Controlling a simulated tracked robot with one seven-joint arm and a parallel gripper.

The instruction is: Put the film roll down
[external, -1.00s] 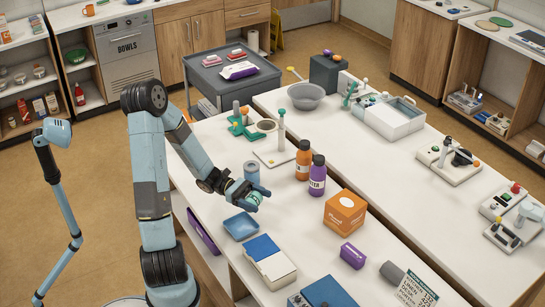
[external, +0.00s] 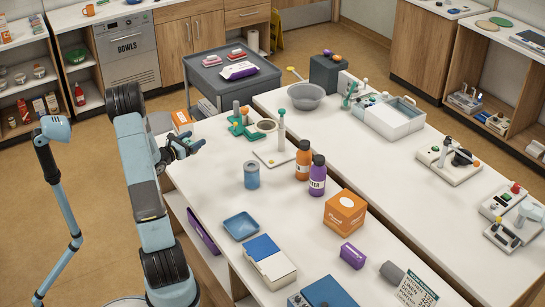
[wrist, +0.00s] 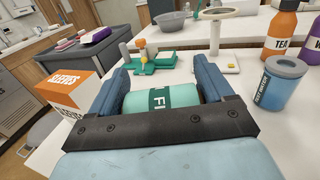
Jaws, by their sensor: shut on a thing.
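The film roll (wrist: 160,97) is a pale green cylinder with a dark green label, lying sideways between my fingers in the wrist view. My gripper (external: 182,148) is shut on it. In the external view my gripper is over the left edge of the near white table (external: 212,190), and the roll is hard to make out there. The wrist view shows a strip of white tabletop beyond the fingers. I cannot tell the exact height of the roll above the table.
An orange-and-white box (wrist: 69,101) is left of my gripper. A blue labelled canister (wrist: 280,82) stands to the right, with an orange bottle (wrist: 281,30) behind it. A green stand (wrist: 150,62) is ahead. White tabletop between the canister and my gripper is clear.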

